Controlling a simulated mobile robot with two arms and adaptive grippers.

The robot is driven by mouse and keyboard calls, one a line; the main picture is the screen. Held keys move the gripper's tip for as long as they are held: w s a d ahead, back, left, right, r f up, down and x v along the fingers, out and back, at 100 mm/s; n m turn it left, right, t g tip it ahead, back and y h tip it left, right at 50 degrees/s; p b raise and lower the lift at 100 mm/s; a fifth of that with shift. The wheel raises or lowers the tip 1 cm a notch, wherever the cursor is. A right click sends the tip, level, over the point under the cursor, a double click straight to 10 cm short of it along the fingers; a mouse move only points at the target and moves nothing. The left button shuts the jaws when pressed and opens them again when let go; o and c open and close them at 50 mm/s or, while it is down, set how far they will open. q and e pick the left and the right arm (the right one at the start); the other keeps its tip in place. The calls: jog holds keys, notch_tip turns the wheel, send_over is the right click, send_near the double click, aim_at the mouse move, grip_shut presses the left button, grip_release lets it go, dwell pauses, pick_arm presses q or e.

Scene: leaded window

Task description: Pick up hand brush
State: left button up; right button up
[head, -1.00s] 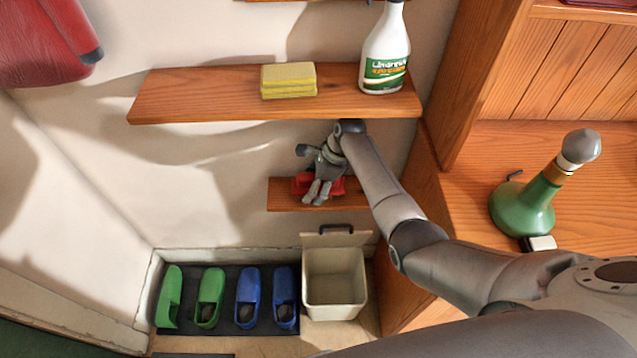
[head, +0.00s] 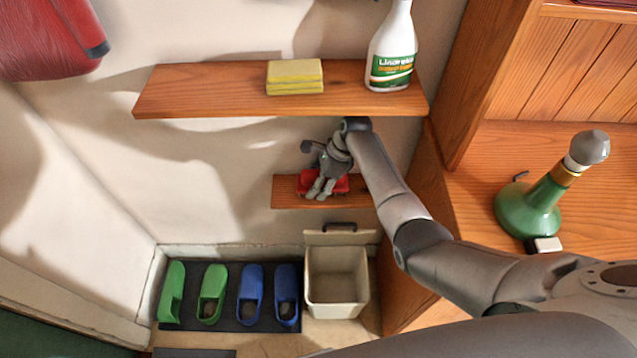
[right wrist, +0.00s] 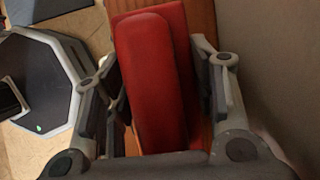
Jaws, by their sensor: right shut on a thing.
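The hand brush (head: 341,184) is red and lies on the small lower wooden shelf. My right gripper (head: 322,187) reaches down over it from above and partly hides it. In the right wrist view the brush (right wrist: 150,70) shows as a long red block between the two fingers of my right gripper (right wrist: 160,95). The fingers are shut on its sides. The brush still appears to be at the shelf; a gap beneath it cannot be made out. Its bristles are hidden. My left gripper is not in view.
Above is a longer wooden shelf (head: 200,90) with yellow sponges (head: 295,77) and a spray bottle (head: 391,50). Below stand a beige bin (head: 336,285) and green and blue shoes (head: 250,290) on a dark mat. A green bottle (head: 530,205) stands on the right counter.

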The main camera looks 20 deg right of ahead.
aim_at(313, 175)
jog(key=r, duration=0.2)
jog(key=r+p, duration=0.1)
jog(key=r, duration=0.2)
jog(key=s+r, duration=0.1)
jog(key=r, duration=0.1)
jog(key=shift+a+r+p, duration=0.15)
jog(key=shift+r+p, duration=0.1)
jog(key=shift+p, duration=0.05)
jog(key=s+a, duration=0.2)
jog(key=s, duration=0.7)
jog(key=s+a+p, duration=0.1)
jog(key=s+a, duration=0.2)
jog(key=s, duration=0.6)
jog(key=shift+s+f, duration=0.15)
jog(key=shift+a, duration=0.1)
